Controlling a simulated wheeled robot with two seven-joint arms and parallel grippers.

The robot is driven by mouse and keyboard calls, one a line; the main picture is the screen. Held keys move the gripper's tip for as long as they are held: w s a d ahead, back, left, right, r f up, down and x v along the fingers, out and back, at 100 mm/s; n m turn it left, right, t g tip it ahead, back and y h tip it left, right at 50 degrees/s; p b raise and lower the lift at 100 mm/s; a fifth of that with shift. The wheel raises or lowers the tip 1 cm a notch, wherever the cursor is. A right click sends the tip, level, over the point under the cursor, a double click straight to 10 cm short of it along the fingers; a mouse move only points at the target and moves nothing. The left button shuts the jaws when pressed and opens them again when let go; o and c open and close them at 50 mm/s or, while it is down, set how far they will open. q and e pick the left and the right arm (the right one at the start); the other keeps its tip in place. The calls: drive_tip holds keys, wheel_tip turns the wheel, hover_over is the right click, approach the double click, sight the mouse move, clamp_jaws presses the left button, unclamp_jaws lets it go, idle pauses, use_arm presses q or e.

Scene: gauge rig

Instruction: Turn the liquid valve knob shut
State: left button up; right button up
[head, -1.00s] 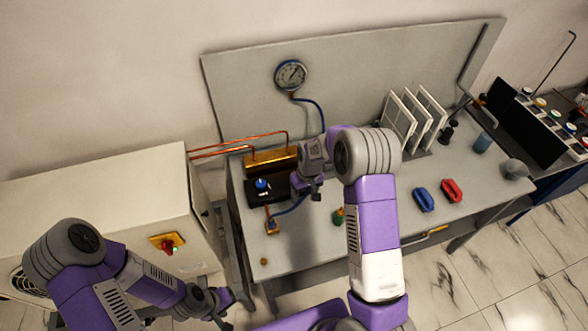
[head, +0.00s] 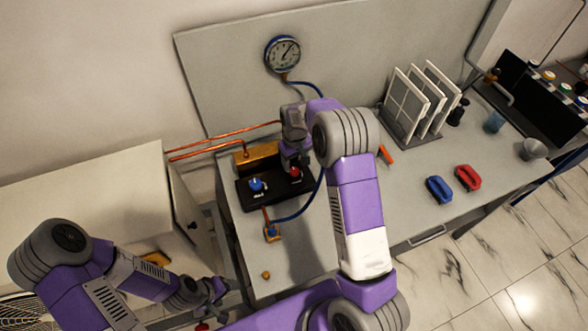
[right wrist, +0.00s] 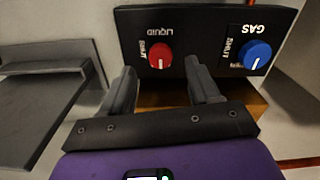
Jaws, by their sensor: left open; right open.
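The red liquid valve knob (head: 295,173) sits on the black valve panel (head: 240,195) on the bench. In the right wrist view the red knob (right wrist: 160,57) is beside the printed words LIQUID and SHUT, with its white mark pointing toward the gripper. The blue gas knob (head: 256,185) is beside it, and also shows in the right wrist view (right wrist: 257,54). My right gripper (right wrist: 163,78) is open and empty, its two fingers apart, with the red knob just beyond the fingertips. My left gripper (head: 218,289) is open and empty, low and away from the panel.
A brass block (head: 258,156) with copper pipes stands behind the panel. A gauge (head: 283,54) with a blue hose hangs on the back board. Blue (head: 439,189) and red (head: 468,178) clamp-like items and a rack (head: 410,135) are to the right.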

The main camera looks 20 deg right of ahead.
sight(295, 171)
wheel_tip(295, 171, down, 5)
drive_tip(key=shift+f, duration=0.1)
drive_tip(key=shift+w, duration=0.1)
drive_tip(key=c, duration=1)
drive_tip(key=shift+c, duration=0.2)
